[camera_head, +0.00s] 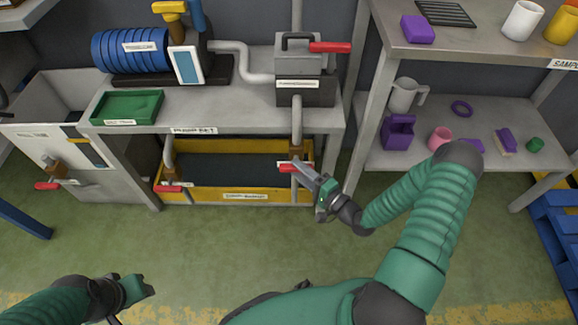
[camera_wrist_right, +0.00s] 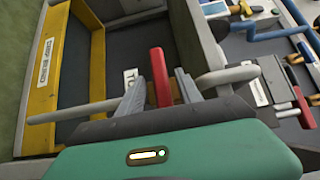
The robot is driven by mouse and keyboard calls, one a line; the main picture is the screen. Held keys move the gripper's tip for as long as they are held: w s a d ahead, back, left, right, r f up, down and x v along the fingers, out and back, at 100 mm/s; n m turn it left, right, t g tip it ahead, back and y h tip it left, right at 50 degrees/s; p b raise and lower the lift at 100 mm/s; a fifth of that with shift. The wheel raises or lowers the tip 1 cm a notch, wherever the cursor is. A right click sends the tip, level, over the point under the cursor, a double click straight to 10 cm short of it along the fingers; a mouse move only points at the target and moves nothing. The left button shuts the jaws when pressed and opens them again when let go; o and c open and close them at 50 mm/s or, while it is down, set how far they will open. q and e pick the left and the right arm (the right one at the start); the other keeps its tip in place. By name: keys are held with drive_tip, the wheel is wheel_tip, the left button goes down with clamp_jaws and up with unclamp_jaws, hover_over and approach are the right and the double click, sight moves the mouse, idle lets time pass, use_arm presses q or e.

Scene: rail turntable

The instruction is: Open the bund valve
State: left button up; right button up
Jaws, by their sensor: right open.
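A yellow-walled bund (camera_head: 284,197) sits on the floor under the pump bench, with a dark inside. One red valve handle (camera_head: 286,168) is at its right end, by a grey vertical pipe. Another red handle (camera_head: 172,189) is at its left end. Which one is the bund valve I cannot read. My right gripper (camera_head: 299,168) is at the right-hand handle. In the right wrist view that red handle (camera_wrist_right: 160,78) stands between the two open fingers (camera_wrist_right: 160,92); I cannot tell whether they touch it. My left gripper (camera_head: 143,288) is low at the left, away from the valves, its fingers unclear.
The grey bench (camera_head: 235,118) above carries a green tray (camera_head: 128,107), a blue ribbed pump (camera_head: 130,50) and a grey box with a red lever (camera_head: 330,47). A white tank (camera_head: 40,142) stands left. A shelf (camera_head: 400,160) with purple items stands right. The front floor is clear.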

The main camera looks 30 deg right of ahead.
drive_tip(key=b+x, duration=0.1)
drive_tip(key=x, duration=0.3)
drive_tip(key=shift+w, duration=0.25)
drive_tip(key=shift+a, duration=0.1)
clamp_jaws()
